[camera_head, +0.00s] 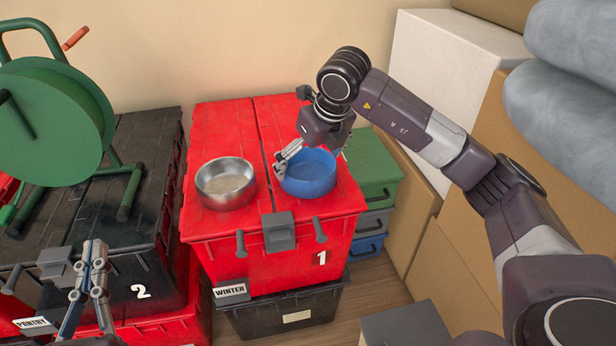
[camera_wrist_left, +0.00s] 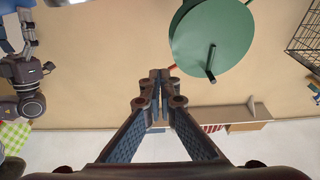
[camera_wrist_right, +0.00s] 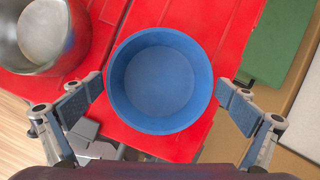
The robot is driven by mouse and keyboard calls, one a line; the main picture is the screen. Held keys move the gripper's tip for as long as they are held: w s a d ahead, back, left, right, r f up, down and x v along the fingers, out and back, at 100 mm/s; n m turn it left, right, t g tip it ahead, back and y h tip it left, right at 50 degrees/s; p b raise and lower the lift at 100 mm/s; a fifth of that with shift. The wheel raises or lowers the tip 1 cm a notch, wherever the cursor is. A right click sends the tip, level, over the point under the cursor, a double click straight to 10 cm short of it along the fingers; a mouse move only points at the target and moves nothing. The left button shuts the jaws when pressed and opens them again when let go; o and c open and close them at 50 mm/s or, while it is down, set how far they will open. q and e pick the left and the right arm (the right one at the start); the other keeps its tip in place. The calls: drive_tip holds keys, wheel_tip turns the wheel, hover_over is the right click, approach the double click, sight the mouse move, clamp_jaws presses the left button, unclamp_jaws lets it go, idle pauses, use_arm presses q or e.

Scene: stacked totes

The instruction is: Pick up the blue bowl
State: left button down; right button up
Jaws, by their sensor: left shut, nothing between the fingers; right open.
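The blue bowl (camera_head: 309,174) stands upright on the right part of the red tote lid (camera_head: 290,229) in the head view. My right gripper (camera_head: 311,160) is over the bowl in that view, reaching in from the right. In the right wrist view the bowl (camera_wrist_right: 160,81) lies between the open fingers of my right gripper (camera_wrist_right: 167,103), with a gap on each side. My left gripper (camera_head: 96,250) is shut and empty at the lower left of the head view, in front of the black tote. Its closed fingers (camera_wrist_left: 155,87) also show in the left wrist view.
A metal bowl (camera_head: 226,183) stands left of the blue bowl on the same lid. A green hose reel (camera_head: 50,125) stands on the black tote (camera_head: 150,150) at left. Green drawers (camera_head: 372,165) and cardboard boxes (camera_head: 455,270) stand at right.

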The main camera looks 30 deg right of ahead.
drive_tip(key=shift+w+f, duration=0.15)
drive_tip(key=shift+f, duration=0.25)
drive_tip(key=shift+c, duration=0.3)
drive_tip(key=c, duration=1)
drive_tip(key=shift+c, duration=0.5)
drive_tip(key=shift+r, duration=0.15)
